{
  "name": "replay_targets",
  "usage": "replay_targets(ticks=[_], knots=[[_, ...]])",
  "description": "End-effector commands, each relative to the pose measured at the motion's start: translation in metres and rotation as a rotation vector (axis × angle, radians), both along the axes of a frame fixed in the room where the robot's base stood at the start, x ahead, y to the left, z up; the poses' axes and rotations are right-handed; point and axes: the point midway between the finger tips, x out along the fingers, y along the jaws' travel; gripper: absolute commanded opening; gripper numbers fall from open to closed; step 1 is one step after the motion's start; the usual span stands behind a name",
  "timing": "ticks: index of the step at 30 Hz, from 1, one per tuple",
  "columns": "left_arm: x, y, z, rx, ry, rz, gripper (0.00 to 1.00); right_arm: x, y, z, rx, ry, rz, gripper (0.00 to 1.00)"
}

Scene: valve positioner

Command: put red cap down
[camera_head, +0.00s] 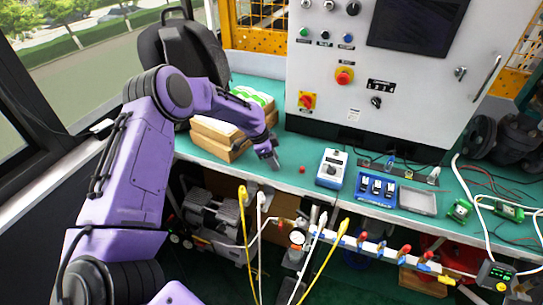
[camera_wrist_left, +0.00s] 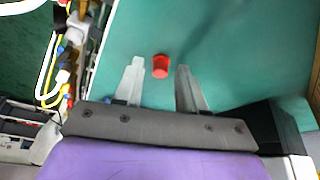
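A small red cap (camera_head: 302,169) rests on the teal bench top near its front edge. It also shows in the left wrist view (camera_wrist_left: 160,66), just ahead of the gap between the fingertips. My left gripper (camera_head: 271,160) is to the left of the cap in the head view. In the wrist view the two fingers of this gripper (camera_wrist_left: 158,75) are spread apart with nothing held between them. I cannot tell its exact height above the bench. My right gripper does not show in either view.
Wooden boxes (camera_head: 212,136) stand left of my left gripper. A white and blue meter (camera_head: 332,168), a blue tray (camera_head: 376,188) and a grey tray (camera_head: 417,200) sit to the right. A control cabinet (camera_head: 385,75) stands behind. Yellow and white cables (camera_head: 245,235) hang below the front edge.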

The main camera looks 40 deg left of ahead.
Motion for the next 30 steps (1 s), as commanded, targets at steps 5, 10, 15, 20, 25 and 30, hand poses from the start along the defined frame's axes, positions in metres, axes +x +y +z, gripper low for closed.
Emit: replay_targets(ticks=[5,10,15,20,25,30], knots=[[-0.005,0.009,0.028,0.000,-0.005,0.001,0.40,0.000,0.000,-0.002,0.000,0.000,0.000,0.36],[-0.015,0.023,0.071,0.000,-0.006,0.001,0.40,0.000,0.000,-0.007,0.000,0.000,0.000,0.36],[-0.023,0.033,0.101,0.001,-0.003,-0.001,0.40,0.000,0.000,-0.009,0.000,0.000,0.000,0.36],[-0.027,0.037,0.113,0.000,0.000,-0.001,0.40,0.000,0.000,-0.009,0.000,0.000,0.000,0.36],[-0.027,0.037,0.114,0.000,0.000,0.000,0.40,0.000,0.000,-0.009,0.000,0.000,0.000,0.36],[-0.027,0.037,0.113,0.000,0.000,-0.001,0.40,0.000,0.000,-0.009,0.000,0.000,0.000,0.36]])
